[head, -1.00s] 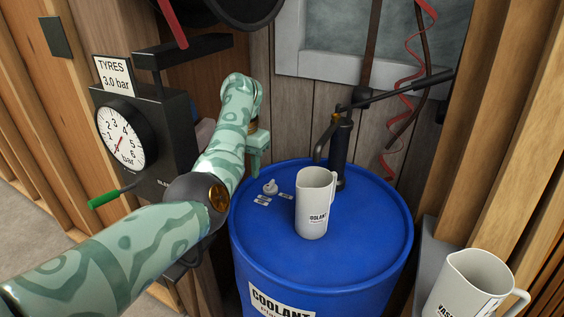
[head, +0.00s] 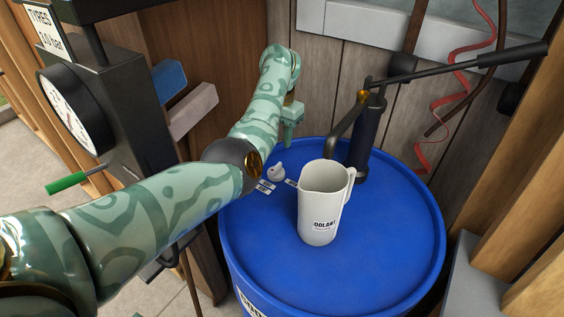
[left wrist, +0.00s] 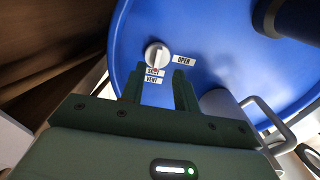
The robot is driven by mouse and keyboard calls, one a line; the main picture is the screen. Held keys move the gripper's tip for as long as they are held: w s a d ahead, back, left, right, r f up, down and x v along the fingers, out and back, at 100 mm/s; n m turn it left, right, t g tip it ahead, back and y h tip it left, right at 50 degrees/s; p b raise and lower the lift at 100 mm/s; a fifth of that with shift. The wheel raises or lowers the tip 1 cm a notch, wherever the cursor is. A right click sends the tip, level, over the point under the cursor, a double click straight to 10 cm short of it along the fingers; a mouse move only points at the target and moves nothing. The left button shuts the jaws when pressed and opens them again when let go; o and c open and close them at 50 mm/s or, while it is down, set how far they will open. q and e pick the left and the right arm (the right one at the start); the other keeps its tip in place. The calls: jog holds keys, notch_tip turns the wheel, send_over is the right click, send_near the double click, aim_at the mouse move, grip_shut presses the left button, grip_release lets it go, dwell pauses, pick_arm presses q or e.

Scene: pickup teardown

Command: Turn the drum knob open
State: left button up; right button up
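The blue drum (head: 390,260) has a small pale knob (head: 276,172) on its lid, left of centre. In the left wrist view the knob (left wrist: 157,54) shows from above, with an OPEN label (left wrist: 184,60) at its right and SHUT and VENT labels (left wrist: 153,79) below it. Its ridge looks turned towards SHUT, with a small red mark there. My left gripper (head: 290,128) hangs above the lid, behind the knob in the head view. Its two fingers (left wrist: 158,80) are apart and empty, and the knob shows just beyond their tips. My right gripper is not in view.
A white COOLANT jug (head: 320,205) stands on the lid right of the knob. A dark hand pump (head: 367,135) with a long lever rises behind it. The tyre gauge stand (head: 130,110) is at the left. Wood posts flank the drum at right.

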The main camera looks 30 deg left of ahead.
aim_at(276, 171)
pick_arm(q)
notch_tip(276, 171, down, 9)
jog(key=b, duration=0.3)
jog(key=shift+r, duration=0.15)
grip_shut()
